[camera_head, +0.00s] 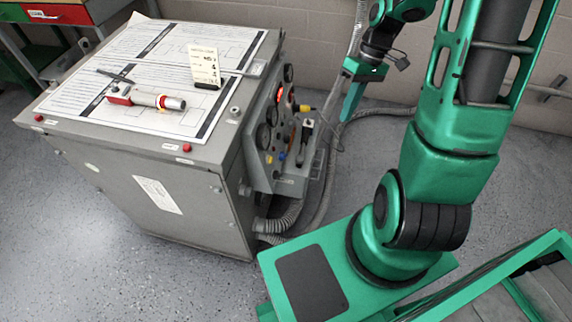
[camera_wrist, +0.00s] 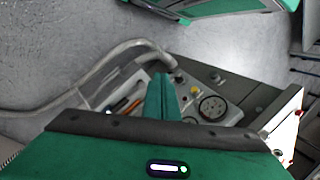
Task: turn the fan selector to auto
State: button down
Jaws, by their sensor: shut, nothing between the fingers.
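The grey transformer cabinet (camera_head: 190,195) stands at left, with its control panel (camera_head: 262,162) on the right side facing my arm. The panel carries round gauges, coloured knobs and a black lever handle (camera_head: 305,132). I cannot tell which control is the fan selector; markings are too small to read. My gripper (camera_head: 348,118) is shut and empty, pointing down, to the right of the panel and apart from it. In the wrist view the shut fingers (camera_wrist: 161,90) overlap part of the panel, beside a yellow knob (camera_wrist: 194,91) and a round gauge (camera_wrist: 213,106).
On the cabinet top lie printed sheets (camera_head: 135,65), a red-and-white handheld tool (camera_head: 146,97) and a standing card (camera_head: 205,66). Grey corrugated hoses (camera_head: 281,221) run from the cabinet's lower right. A wall is behind. Open floor (camera_head: 90,260) lies in front.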

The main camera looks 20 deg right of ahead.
jog(key=w+a+f+n+y, duration=0.3)
jog(key=w+f, duration=0.2)
jog(key=f, duration=0.4)
jog(key=n+t+y, duration=0.1)
jog(key=n+y, duration=0.1)
jog(key=y, duration=0.2)
send_near(277, 175)
jog(key=w+a+f, duration=0.2)
jog(key=w+f, duration=0.1)
jog(key=w, duration=0.2)
jog(key=shift+s+a+f+m, duration=0.15)
jog(key=shift+s+a+f, duration=0.15)
jog(key=shift+s+f, duration=0.4)
jog(key=shift+s+a+f+m, duration=0.15)
jog(key=shift+s+a+f, duration=0.15)
jog(key=shift+s+f, duration=0.35)
jog(key=shift+s+r, duration=0.1)
